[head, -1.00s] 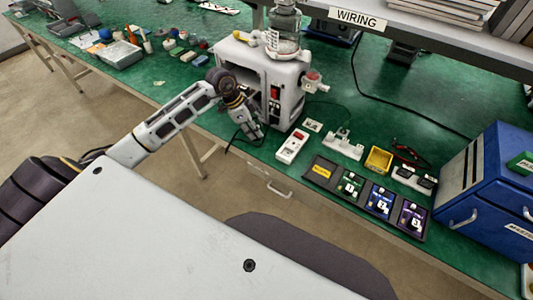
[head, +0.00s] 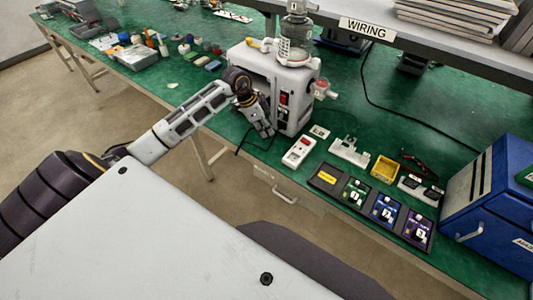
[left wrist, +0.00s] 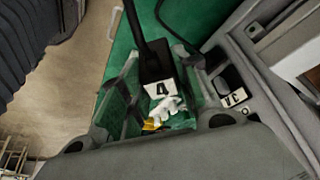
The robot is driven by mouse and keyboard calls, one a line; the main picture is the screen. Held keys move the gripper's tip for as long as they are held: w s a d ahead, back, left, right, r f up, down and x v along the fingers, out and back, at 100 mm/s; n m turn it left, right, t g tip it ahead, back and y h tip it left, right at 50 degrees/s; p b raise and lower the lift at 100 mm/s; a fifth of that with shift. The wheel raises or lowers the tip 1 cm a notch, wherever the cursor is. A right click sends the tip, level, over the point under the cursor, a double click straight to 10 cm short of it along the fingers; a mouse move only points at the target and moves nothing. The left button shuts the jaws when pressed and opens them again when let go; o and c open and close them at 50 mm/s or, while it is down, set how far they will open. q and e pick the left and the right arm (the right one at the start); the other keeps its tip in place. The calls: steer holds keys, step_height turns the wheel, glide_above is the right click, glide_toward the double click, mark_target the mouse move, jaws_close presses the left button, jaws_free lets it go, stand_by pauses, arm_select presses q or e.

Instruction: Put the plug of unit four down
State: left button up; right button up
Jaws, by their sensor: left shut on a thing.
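The plug of unit four (left wrist: 157,70) is a black body with a black cord and a white label reading 4. It sits between the fingers of my left gripper (left wrist: 160,108), which is shut on it. In the head view my left gripper (head: 265,128) is near the front edge of the green bench, beside the front of the white pump unit (head: 297,92). A black cord hangs in a loop by the gripper, and the plug itself is too small to make out there. My right gripper is out of view.
A white switch box (head: 299,152) stands just right of the gripper. Further right are a white holder (head: 349,152), a yellow bin (head: 384,169), a dark tray (head: 325,178) of numbered modules and a blue cabinet (head: 490,200). Some bare green bench lies behind them.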

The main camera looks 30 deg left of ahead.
arm_select(q)
steer(key=shift+f, duration=3.2)
steer(key=shift+f+p, duration=0.35)
steer(key=shift+f, duration=1.55)
steer(key=o, duration=1)
steer(key=shift+f, duration=0.1)
steer(key=v, duration=1.2)
